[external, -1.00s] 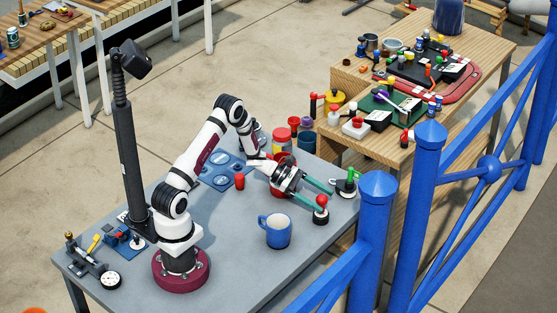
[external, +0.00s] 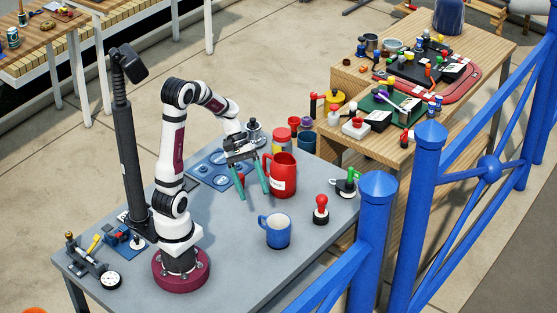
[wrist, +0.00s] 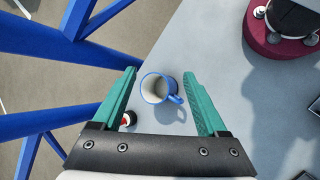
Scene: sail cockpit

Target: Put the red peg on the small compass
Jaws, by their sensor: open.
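The red peg (external: 321,201), with a round knob top, stands upright on a small dark round base with a pale band (external: 320,217), on the grey table's right part. This base appears to be the small compass; its face is hidden under the peg. My gripper (external: 254,196) is open and empty, above the table to the left of the peg and apart from it. In the wrist view my open gripper (wrist: 160,72) has teal fingers on both sides of the picture. The peg (wrist: 131,117) shows there only partly, behind the left finger.
A blue mug (external: 278,232) stands in front left of the peg, and a red mug (external: 284,178) behind it. A green-topped piece (external: 350,177) stands near the right edge. A blue fence post (external: 376,220) rises beside the table. The table's front middle is clear.

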